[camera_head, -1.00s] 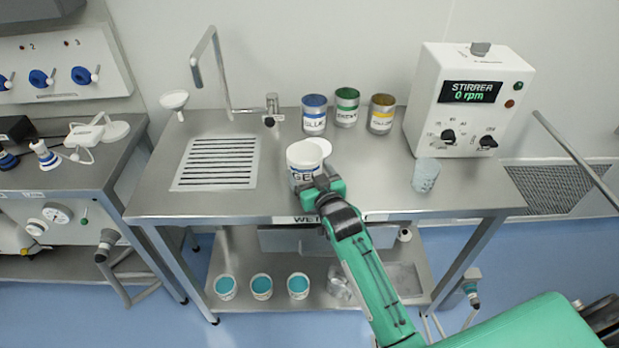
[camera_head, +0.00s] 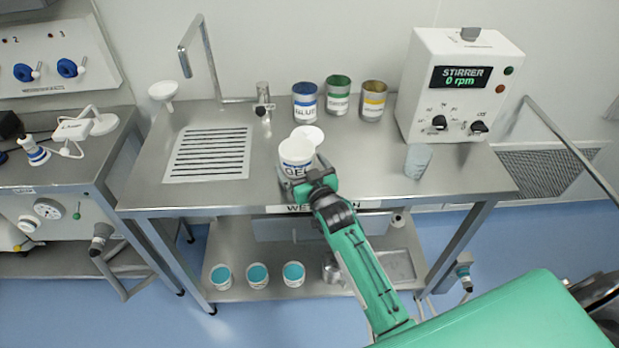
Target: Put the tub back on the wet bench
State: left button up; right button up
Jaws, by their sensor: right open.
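The tub is white with a "GEL" label (camera_head: 296,160). It appears to stand upright on the wet bench (camera_head: 350,178), near the front edge and left of the middle. A white disc, perhaps its lid (camera_head: 308,135), shows just behind it. My right gripper (camera_head: 295,184) is open at the front of the tub's lower part. Its fingers are largely hidden by the gripper body, so I cannot tell whether they touch the tub. My left gripper is not in view.
Blue (camera_head: 305,103), green (camera_head: 338,96) and yellow (camera_head: 373,101) labelled tins stand behind the tub. A stirrer unit (camera_head: 462,85) and a clear beaker (camera_head: 417,161) stand right. A slotted drain (camera_head: 208,153) and tap (camera_head: 263,97) are left. Teal-filled cups (camera_head: 257,275) sit on the lower shelf.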

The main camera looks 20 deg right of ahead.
jog(key=s+b, duration=0.1)
jog(key=s, duration=1)
jog(key=shift+s+d+r+b, duration=0.3)
jog(key=shift+s+d+b, duration=0.05)
jog(key=shift+s+d, duration=0.1)
